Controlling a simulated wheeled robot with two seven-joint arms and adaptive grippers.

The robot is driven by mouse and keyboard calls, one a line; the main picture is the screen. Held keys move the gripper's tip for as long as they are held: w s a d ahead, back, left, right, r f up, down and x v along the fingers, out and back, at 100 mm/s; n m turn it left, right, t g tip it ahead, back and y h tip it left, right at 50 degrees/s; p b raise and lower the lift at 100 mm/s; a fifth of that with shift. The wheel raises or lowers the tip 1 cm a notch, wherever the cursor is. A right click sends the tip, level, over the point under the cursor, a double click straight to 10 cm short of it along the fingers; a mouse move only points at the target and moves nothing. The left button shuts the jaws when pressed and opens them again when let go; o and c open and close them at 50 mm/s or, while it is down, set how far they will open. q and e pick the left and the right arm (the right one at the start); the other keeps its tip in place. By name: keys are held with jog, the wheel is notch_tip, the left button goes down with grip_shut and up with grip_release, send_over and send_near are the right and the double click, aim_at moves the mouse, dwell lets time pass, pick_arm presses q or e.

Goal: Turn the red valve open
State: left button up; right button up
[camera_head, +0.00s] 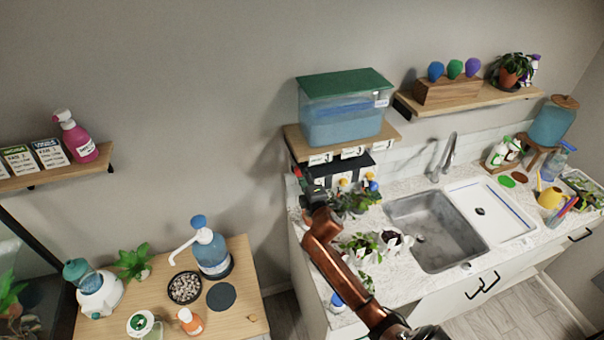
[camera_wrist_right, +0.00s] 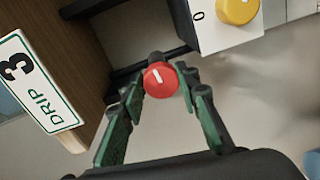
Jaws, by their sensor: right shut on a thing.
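The red valve (camera_wrist_right: 160,79) is a small round knob with a white pointer line in the right wrist view. The line stands nearly upright in the picture, tilted slightly. The green-padded fingers of my right gripper (camera_wrist_right: 161,88) stand on both sides of the knob, shut on it. In the head view my right gripper (camera_head: 311,192) is at the left end of the black unit under the tank shelf, and my arm hides part of that spot. My left gripper is not in view.
A yellow knob (camera_wrist_right: 237,10) on a white panel is close by, and a "DRIP 3" sign (camera_wrist_right: 38,82) hangs at left. A water tank (camera_head: 343,115) stands on the shelf above. Potted plants (camera_head: 357,200) crowd the counter beside my gripper. The sink (camera_head: 425,235) lies right.

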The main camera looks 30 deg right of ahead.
jog(key=shift+m, duration=0.5)
jog(key=o, duration=1.2)
jog(key=shift+c, duration=0.2)
jog(key=shift+s, duration=0.15)
jog(key=f+v, duration=0.1)
jog(key=v, duration=1)
jog(key=shift+s+r, duration=0.4)
jog(key=shift+r, duration=0.05)
